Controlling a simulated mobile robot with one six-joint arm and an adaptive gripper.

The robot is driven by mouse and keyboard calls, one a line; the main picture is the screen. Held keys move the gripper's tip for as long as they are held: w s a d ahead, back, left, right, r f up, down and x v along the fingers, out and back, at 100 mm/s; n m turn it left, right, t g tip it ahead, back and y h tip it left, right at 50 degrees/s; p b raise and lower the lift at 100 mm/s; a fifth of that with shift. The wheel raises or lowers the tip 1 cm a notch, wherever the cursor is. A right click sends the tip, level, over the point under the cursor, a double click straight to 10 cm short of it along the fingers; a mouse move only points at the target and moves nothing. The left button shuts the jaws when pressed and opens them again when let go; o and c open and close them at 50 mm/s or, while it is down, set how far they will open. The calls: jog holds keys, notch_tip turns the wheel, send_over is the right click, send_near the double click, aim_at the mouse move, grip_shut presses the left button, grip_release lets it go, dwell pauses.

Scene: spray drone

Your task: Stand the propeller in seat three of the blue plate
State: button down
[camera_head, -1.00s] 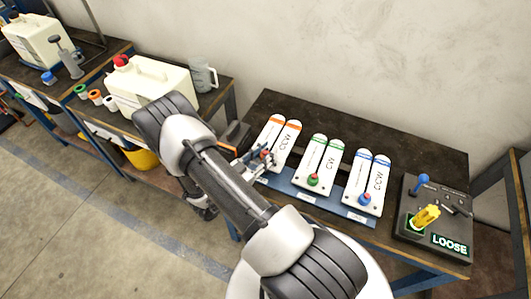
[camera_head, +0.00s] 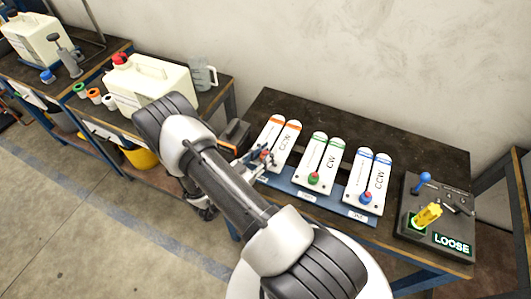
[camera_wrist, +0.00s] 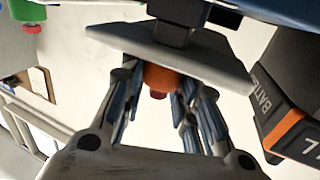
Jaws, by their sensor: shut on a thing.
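My gripper (camera_wrist: 158,95) is shut around an orange hub with a red tip (camera_wrist: 162,77), seen between the fingers in the wrist view. A grey flat piece (camera_wrist: 120,40) crosses just beyond it. In the head view my gripper (camera_head: 258,160) is at the lower end of the leftmost pair of white strips with orange bands (camera_head: 284,138). My arm hides part of that area. The blue plate (camera_head: 332,205) runs along the bench front, with small white labels. Behind it are two more white pairs, one with a green knob (camera_head: 314,178) and one with a blue knob (camera_head: 366,197).
A grey box with a yellow handle (camera_head: 429,216) and a LOOSE display (camera_head: 452,243) stands at the right. A battery with an orange stripe (camera_wrist: 292,138) is close beside my gripper. A white canister (camera_head: 150,85) and a jug (camera_head: 203,73) stand left. The bench's back is clear.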

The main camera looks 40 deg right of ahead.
jog(key=shift+f+b, duration=0.6)
jog(key=shift+f, duration=0.15)
jog(key=c, duration=1.2)
grip_release()
jog(key=shift+o, duration=0.2)
jog(key=a, duration=1.2)
jog(key=shift+s, duration=0.35)
